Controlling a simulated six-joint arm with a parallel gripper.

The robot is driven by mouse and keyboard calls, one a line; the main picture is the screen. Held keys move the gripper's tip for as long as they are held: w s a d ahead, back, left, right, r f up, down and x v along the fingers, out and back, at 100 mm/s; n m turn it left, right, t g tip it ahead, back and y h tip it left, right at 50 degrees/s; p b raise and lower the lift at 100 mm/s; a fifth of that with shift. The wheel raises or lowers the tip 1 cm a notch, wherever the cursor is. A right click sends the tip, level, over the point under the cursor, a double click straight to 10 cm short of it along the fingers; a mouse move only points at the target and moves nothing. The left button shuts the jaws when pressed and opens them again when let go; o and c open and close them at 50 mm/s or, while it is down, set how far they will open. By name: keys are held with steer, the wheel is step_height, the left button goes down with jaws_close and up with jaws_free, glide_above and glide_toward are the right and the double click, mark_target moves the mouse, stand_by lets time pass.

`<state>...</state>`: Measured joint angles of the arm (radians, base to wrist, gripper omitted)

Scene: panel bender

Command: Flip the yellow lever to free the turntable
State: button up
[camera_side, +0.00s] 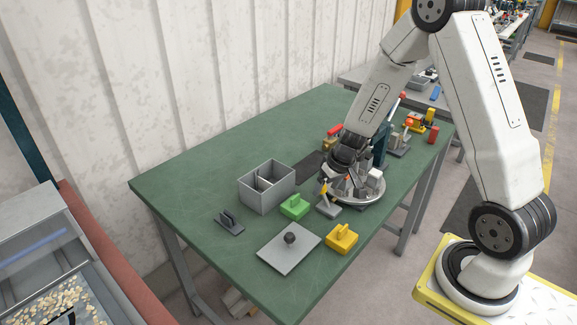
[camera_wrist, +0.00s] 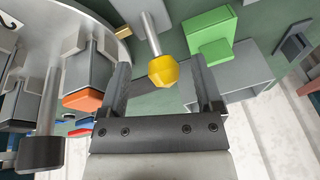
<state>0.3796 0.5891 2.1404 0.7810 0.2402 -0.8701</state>
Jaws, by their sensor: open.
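The yellow lever knob (camera_wrist: 163,72) sits on a grey rod in the wrist view. In that view it appears between the two fingers of my gripper (camera_wrist: 160,64), which are apart, with space on both sides of the knob. In the side view the lever (camera_side: 325,190) stands on a small grey base at the front left of the round grey turntable (camera_side: 352,198). The turntable's edge also shows at the upper left of the wrist view (camera_wrist: 92,14). My gripper is low over the turntable's left side in the side view, its fingers hard to make out.
A grey divided bin (camera_side: 266,199), a green block (camera_side: 294,207), a yellow block (camera_side: 341,239) and a grey plate with a black knob (camera_side: 283,255) lie left and front of the turntable. Fixtures with red and yellow parts (camera_side: 415,122) stand behind. The green table's left end is clear.

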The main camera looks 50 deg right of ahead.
steer(key=v, duration=0.7)
steer(key=shift+r, duration=0.35)
steer(key=shift+s, duration=0.15)
steer(key=shift+a, duration=0.1)
